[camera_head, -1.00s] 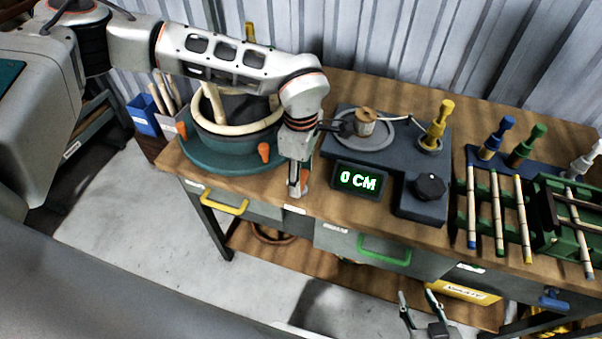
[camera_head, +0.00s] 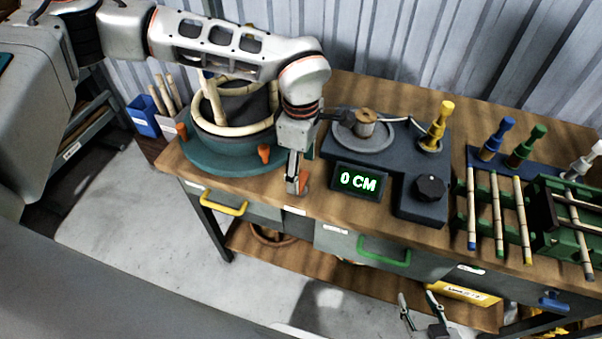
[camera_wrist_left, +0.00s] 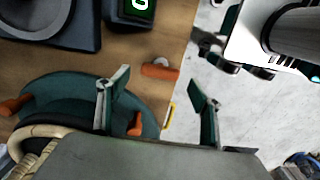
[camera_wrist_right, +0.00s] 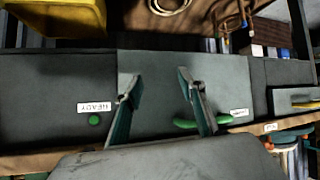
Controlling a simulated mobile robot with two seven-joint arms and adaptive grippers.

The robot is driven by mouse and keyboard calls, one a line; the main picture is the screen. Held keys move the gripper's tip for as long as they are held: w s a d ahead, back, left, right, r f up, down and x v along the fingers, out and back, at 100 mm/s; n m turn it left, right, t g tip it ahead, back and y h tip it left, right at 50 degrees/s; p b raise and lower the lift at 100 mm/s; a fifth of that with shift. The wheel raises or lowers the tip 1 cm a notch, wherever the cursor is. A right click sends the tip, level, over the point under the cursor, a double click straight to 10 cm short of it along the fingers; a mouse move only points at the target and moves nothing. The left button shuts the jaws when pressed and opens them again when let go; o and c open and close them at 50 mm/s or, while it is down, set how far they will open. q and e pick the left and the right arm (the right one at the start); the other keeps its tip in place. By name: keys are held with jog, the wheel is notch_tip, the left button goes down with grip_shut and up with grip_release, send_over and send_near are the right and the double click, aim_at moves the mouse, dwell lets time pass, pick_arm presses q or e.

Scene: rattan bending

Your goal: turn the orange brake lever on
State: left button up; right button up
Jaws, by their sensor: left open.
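A short orange lever (camera_wrist_left: 160,71) with a pale round end lies near the table's front edge in the left wrist view. In the head view the orange lever (camera_head: 305,182) shows partly behind my left gripper (camera_head: 294,186). In the left wrist view my left gripper (camera_wrist_left: 158,77) is open, with the lever between and beyond its fingertips. I cannot tell whether a finger touches it. My right gripper (camera_wrist_right: 157,75) is open and empty, facing the bench front; in the head view it shows low in front of the bench (camera_head: 421,302).
A teal turntable (camera_head: 205,158) with orange pegs (camera_head: 264,153) and a rattan-ringed drum stands left of the lever. A dark measuring device with a "0 CM" display (camera_head: 358,180) is to the right. Drawers with a yellow handle (camera_head: 224,207) and a green handle (camera_head: 384,253) are below.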

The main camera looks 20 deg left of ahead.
aim_at(301, 179)
pick_arm(q)
notch_tip(301, 179, up, 9)
dwell(0.3)
dwell(0.5)
